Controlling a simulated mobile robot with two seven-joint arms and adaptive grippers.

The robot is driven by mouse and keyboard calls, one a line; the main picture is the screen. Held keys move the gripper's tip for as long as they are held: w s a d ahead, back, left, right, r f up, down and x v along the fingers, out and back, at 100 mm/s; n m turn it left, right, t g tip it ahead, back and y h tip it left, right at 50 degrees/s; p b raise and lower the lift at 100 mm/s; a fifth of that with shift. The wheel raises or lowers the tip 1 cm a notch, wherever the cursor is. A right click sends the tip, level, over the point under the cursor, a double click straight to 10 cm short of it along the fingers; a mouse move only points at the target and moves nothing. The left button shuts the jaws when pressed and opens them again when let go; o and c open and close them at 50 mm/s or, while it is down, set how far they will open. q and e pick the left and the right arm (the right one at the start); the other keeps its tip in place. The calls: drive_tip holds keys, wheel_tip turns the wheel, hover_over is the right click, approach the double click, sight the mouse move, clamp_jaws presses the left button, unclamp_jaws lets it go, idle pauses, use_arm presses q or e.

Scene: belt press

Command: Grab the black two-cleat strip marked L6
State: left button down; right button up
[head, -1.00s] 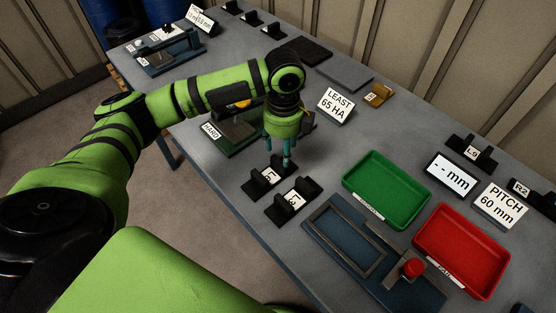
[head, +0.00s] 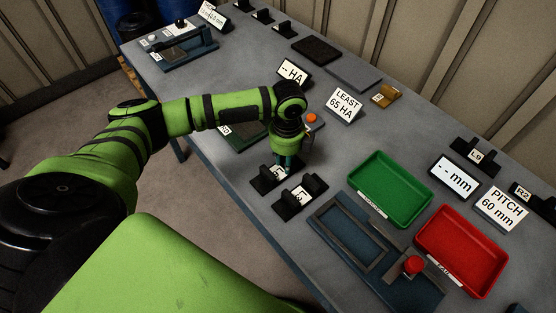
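Two black two-cleat strips with white labels lie side by side near the table's front edge. My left gripper (head: 287,162) points down at the farther strip (head: 265,182), its fingertips at that strip's rear cleat and partly covering the label. The nearer strip (head: 287,208) lies just in front and to the right, clear of the fingers. I cannot read either label surely enough to tell which is L6. The gap between the fingers is hidden, so I cannot tell whether they are closed on the cleat. My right gripper is out of view.
A green tray (head: 428,211) and a red tray (head: 427,240) stand to the right. A blue gauge fixture (head: 325,240) with a red button (head: 413,265) is in front of them. A hardness tester (head: 240,142) stands behind my gripper. Strip L9 (head: 490,165) lies at the back right.

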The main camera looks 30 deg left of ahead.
use_arm(q)
drive_tip(key=shift+r, duration=0.5)
wheel_tip(320, 180, up, 3)
drive_tip(key=shift+w+f+b, duration=0.1)
drive_tip(key=shift+f+b, duration=0.1)
drive_tip(key=shift+b, duration=0.45)
drive_tip(key=s+d+r+b, duration=0.1)
drive_tip(key=s+d+r, duration=0.6)
drive_tip(key=s+d, duration=0.1)
drive_tip(key=shift+s+r+b, duration=0.2)
drive_tip(key=shift+s+b, duration=0.1)
drive_tip(key=shift+s, duration=0.05)
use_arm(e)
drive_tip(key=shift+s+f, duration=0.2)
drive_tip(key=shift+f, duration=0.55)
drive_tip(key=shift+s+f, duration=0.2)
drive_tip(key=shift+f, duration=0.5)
